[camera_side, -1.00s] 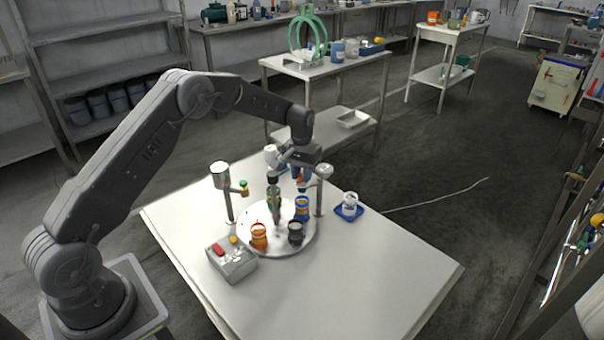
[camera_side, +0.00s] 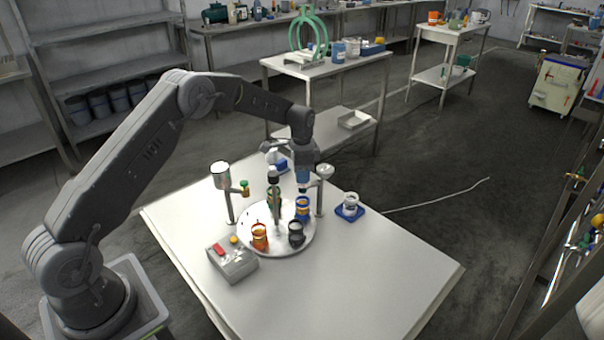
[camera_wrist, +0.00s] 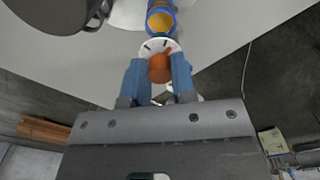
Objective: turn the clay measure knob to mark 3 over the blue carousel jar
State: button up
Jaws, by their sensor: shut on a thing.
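My gripper (camera_wrist: 160,82) is shut on the clay measure knob (camera_wrist: 160,68), with one blue finger on either side of it in the wrist view. A white dial (camera_wrist: 147,47) with short dark marks shows behind the knob; I cannot tell which mark it points to. The blue carousel jar (camera_wrist: 161,18) shows just beyond the dial, with orange-yellow inside. In the side view the blue jar (camera_side: 302,208) stands on the round carousel (camera_side: 268,249), below my gripper (camera_side: 303,186). The fingers hide the knob there.
An orange jar (camera_side: 260,238) and a dark jar (camera_side: 296,233) also stand on the carousel. A post with a cup and green valve (camera_side: 244,188) rises at left. A grey button box (camera_side: 232,263) sits in front. A white cup (camera_side: 350,201) stands at right. The front right tabletop is clear.

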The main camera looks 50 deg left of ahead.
jog(key=m, duration=0.3)
jog(key=shift+m, duration=2.3)
jog(key=o, duration=0.9)
notch_tip(320, 180, up, 14)
jog(key=shift+f, duration=0.1)
